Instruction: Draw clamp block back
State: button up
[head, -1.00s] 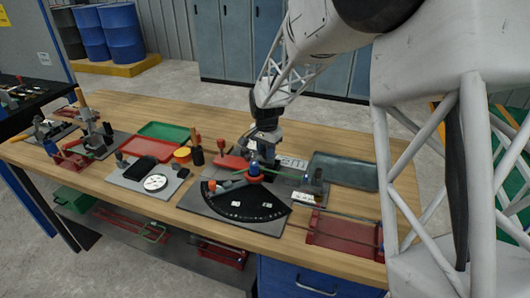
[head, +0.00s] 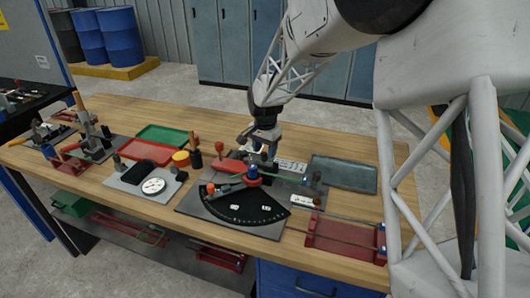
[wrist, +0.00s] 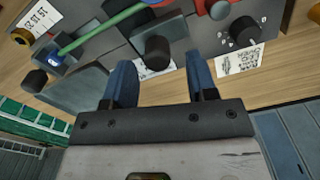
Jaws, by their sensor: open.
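The bending fixture is a dark grey plate (head: 215,212) with a black graduated arc (head: 240,205) and a blue-topped red pivot (head: 253,173). A green bar (head: 285,175) runs right from the pivot; it also shows in the wrist view (wrist: 100,30). In the wrist view a grey block (wrist: 170,27) bears a black knob (wrist: 154,50); it looks like the clamp block. My gripper (head: 261,150) is behind the pivot in the head view. In the wrist view my gripper (wrist: 160,65) is open, its blue fingers apart on either side of the knob, with nothing held.
A grey tray (head: 343,173) lies at the right, with a red rack (head: 340,237) in front of it. Left are a dial gauge (head: 153,186) on a grey plate, a yellow-orange pot (head: 181,158) and red and green trays. Bare wood shows along the back edge.

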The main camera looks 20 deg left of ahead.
aim_at(265, 152)
jog(key=shift+r, duration=3.15)
jog(key=shift+d, duration=0.1)
jog(key=shift+d+r, duration=0.2)
jog(key=shift+d, duration=0.1)
jog(key=s+d+r, duration=0.4)
jog(key=s+d, duration=0.1)
jog(key=d, duration=0.4)
jog(key=s+d+r+n+t, duration=0.1)
jog(key=s+d+r, duration=0.3)
jog(key=d, duration=0.5)
jog(key=s+d+r, duration=0.3)
jog(key=s+d, duration=0.3)
jog(key=d, duration=0.4)
jog(key=s+d+f+n, duration=0.1)
jog(key=s+d, duration=0.6)
jog(key=s, duration=0.4)
jog(key=s+d+f+t, duration=0.1)
jog(key=s+d, duration=0.7)
jog(key=s, duration=0.4)
jog(key=shift+d+n+t, duration=0.15)
jog(key=shift+n+t, duration=0.15)
jog(key=shift+n, duration=0.1)
jog(key=shift+f, duration=0.1)
